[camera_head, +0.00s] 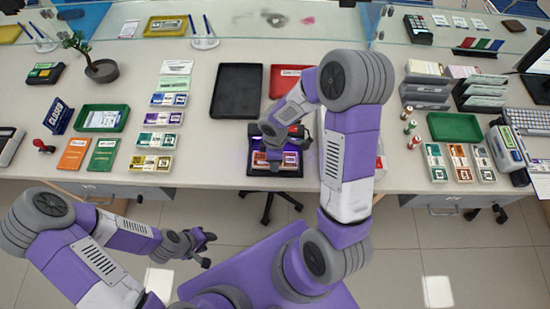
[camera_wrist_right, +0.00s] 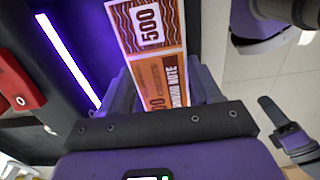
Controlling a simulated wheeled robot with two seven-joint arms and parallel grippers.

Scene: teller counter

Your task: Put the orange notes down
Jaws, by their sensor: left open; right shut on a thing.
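The orange notes (camera_wrist_right: 160,85), printed with 500, are between the fingers of my right gripper (camera_wrist_right: 163,90) in the right wrist view. In the head view my right gripper (camera_head: 274,145) is over a black device with a purple glow (camera_head: 262,171) at the front edge of the counter. An orange patch of the notes (camera_head: 289,160) shows there, partly hidden by the gripper. I cannot tell whether the notes touch the device. A lit purple-white strip (camera_wrist_right: 68,60) runs beside the notes. My left gripper (camera_head: 207,248) is open and empty, in front of the counter.
A black tray (camera_head: 236,92) and a red tray (camera_head: 284,82) lie behind the device. Banded note stacks (camera_head: 163,119) stand in a column to the left. Bare counter (camera_head: 208,135) lies left of the device.

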